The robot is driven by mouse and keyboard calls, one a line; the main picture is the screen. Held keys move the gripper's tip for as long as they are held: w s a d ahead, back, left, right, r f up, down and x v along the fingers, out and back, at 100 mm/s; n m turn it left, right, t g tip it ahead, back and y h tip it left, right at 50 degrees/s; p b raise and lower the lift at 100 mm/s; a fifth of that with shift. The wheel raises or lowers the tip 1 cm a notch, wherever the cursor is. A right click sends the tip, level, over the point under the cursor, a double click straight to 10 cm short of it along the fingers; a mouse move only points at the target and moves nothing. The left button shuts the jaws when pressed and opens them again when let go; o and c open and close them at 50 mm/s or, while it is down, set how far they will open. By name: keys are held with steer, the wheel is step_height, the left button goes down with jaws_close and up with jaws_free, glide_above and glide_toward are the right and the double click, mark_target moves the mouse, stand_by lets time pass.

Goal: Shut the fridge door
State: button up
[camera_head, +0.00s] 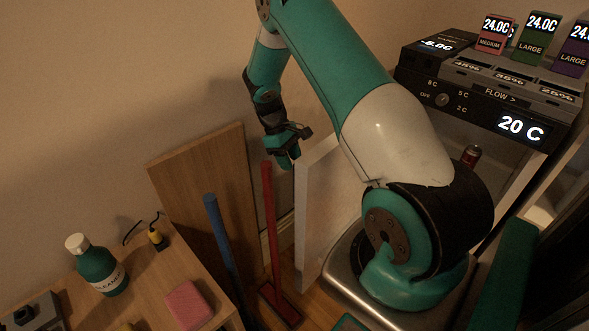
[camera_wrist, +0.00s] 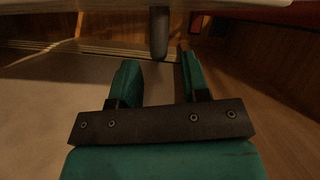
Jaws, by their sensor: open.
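The fridge (camera_head: 490,107) stands at the right in the head view, with a black control panel on top reading 20 C. Its white door (camera_head: 318,210) stands open, swung out to the left, partly hidden by my arm. My gripper (camera_head: 288,150) is at the door's upper left edge, pointing down. In the wrist view my gripper (camera_wrist: 157,65) is open, with nothing clearly held. A pale edge that looks like the door (camera_wrist: 90,7) crosses the top, and a dark upright part, perhaps its handle (camera_wrist: 159,33), is just beyond the gap between the fingers. Contact cannot be told.
A red-handled broom (camera_head: 272,230) and a blue pole (camera_head: 222,235) stand left of the door. A wooden board (camera_head: 205,185) leans on the wall. A table (camera_head: 150,290) holds a green cleaner bottle (camera_head: 98,268) and a pink sponge (camera_head: 188,303). A can (camera_head: 470,156) shows by the fridge.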

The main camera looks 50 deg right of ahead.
steer(key=shift+x, duration=1.8)
jaws_close()
